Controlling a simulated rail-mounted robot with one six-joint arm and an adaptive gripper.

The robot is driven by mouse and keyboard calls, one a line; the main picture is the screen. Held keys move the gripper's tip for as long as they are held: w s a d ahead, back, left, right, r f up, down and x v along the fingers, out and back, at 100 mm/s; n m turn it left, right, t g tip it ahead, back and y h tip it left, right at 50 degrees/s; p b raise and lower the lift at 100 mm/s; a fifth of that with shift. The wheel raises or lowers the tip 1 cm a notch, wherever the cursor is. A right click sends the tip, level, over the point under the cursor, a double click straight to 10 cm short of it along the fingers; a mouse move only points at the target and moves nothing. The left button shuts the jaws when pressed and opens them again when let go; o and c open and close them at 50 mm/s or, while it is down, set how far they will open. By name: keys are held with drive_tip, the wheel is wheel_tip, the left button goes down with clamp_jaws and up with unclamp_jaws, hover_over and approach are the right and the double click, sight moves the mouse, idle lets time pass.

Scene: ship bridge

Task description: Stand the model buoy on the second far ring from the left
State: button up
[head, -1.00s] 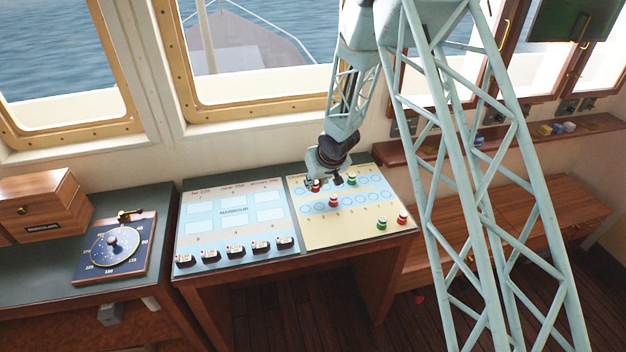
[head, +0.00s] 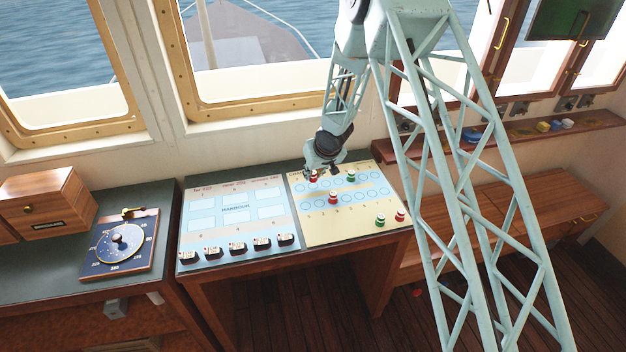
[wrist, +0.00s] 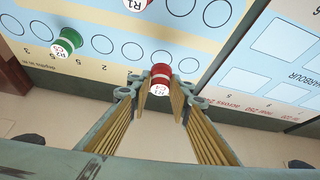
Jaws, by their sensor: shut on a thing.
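My gripper (wrist: 160,88) is shut on a red buoy (wrist: 160,78) with a white band and white lettered top. In the wrist view the buoy is between the fingertips, at the second far ring (wrist: 160,57) from the board's left end. That row runs mirrored there, with its left end at picture right. The buoy partly covers the ring; I cannot tell whether it touches the board. In the head view the red buoy (head: 313,177) shows beneath my gripper (head: 320,171), at the far left of the yellow board (head: 310,236).
A green buoy (head: 351,177) stands farther right in the far row; another red buoy (head: 333,198) stands nearer. A green (head: 380,221) and a red buoy (head: 401,216) stand at the front right. The harbour board (head: 235,225) with several dark blocks lies left.

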sight(313, 179)
drive_tip(key=shift+w, duration=0.1)
drive_tip(key=shift+w+p, duration=0.15)
drive_tip(key=shift+p, duration=0.15)
drive_tip(key=shift+f, duration=0.3)
drive_tip(key=shift+f+b, duration=0.95)
drive_tip(key=shift+f, duration=0.55)
drive_tip(key=shift+f, duration=0.1)
drive_tip(key=o, duration=0.7)
drive_tip(key=shift+c, duration=0.2)
